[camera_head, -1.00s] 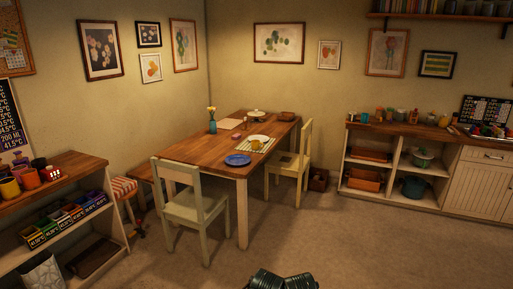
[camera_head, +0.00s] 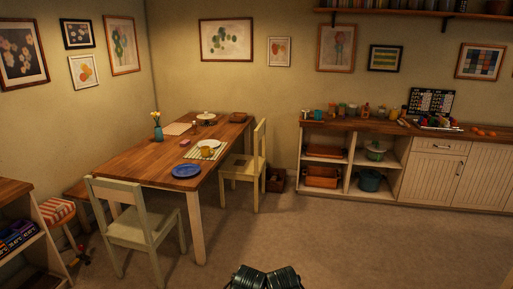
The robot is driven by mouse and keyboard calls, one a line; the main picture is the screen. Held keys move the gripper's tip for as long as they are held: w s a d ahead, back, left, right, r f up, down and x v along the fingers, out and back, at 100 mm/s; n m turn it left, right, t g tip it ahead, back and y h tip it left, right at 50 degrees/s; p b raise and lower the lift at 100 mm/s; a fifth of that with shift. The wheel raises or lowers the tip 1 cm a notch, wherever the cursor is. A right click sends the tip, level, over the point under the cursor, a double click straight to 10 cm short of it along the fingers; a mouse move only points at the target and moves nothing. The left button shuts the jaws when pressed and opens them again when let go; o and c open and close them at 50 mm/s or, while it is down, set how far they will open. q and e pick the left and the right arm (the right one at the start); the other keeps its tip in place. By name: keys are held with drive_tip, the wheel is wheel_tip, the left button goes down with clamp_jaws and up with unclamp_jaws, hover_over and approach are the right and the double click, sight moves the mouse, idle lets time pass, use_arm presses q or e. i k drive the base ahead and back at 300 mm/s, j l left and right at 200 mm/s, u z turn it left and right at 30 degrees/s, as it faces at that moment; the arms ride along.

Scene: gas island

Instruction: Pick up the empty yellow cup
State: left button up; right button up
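A small yellow cup (camera_head: 207,152) stands on the wooden dining table (camera_head: 140,165), on or beside a striped placemat (camera_head: 216,154) and close to a white plate (camera_head: 208,143). I cannot see into the cup at this distance. Two dark ribbed parts at the bottom middle of the view look like part of my own body. Neither of my grippers shows in this view.
A blue plate (camera_head: 186,171) and a vase of flowers (camera_head: 157,125) are on the table. Chairs stand at its front (camera_head: 135,220) and right side (camera_head: 245,170). The floor (camera_head: 330,240) between is clear.

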sight(205, 150)
drive_tip(key=i+z, duration=0.2)
drive_tip(key=i, duration=2.25)
drive_tip(key=i+l+u, duration=0.1)
drive_tip(key=i, duration=0.55)
drive_tip(key=i+l+u, duration=0.1)
drive_tip(key=i, duration=0.5)
drive_tip(key=i+l+u, duration=0.2)
drive_tip(key=i, duration=0.2)
drive_tip(key=i+l+u, duration=0.2)
drive_tip(key=i, duration=0.2)
drive_tip(key=j, duration=0.1)
